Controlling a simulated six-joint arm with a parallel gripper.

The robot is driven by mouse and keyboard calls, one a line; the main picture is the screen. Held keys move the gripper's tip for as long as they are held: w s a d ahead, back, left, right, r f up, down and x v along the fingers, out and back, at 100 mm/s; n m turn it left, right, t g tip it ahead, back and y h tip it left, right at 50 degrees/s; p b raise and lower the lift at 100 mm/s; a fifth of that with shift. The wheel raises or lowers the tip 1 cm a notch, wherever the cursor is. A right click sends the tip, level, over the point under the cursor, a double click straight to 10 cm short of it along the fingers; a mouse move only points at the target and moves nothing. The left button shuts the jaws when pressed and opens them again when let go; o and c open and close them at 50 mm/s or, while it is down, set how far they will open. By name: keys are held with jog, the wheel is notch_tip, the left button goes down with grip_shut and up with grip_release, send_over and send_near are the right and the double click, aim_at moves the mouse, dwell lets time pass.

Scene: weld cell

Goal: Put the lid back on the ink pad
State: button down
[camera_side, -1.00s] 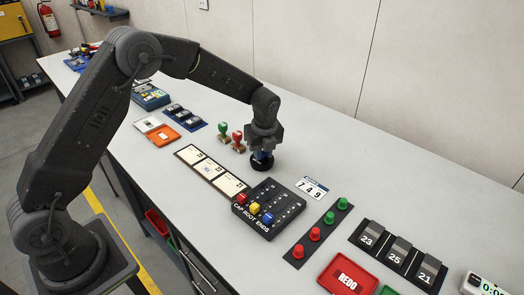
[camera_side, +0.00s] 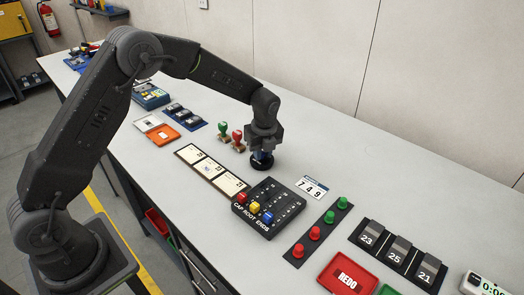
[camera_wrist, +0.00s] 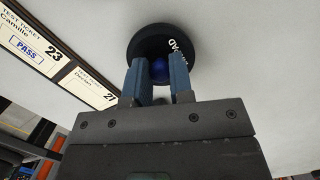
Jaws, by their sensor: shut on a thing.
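My gripper (camera_side: 262,150) points down at the far side of the bench, right of the stamps. In the wrist view its two blue fingers (camera_wrist: 160,82) are shut on a blue knob (camera_wrist: 160,70) on a round black lid (camera_wrist: 150,44). White lettering ending in "PAD" shows on the black surface, partly hidden by a finger. In the side view the black lid (camera_side: 262,164) is at or very near the bench top. I cannot tell whether the ink pad's base is under it.
A green-handled stamp (camera_side: 223,131) and a red-handled stamp (camera_side: 238,139) stand just left of my gripper. Test tickets (camera_side: 210,169) and a black peg block (camera_side: 268,207) lie in front. A "749" card (camera_side: 312,188) lies to the right. The bench behind is clear.

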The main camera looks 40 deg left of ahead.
dwell(0.3)
jog(key=shift+c, duration=2.3)
grip_release()
jog(key=shift+r, duration=0.1)
jog(key=shift+r, duration=3.4)
grip_shut()
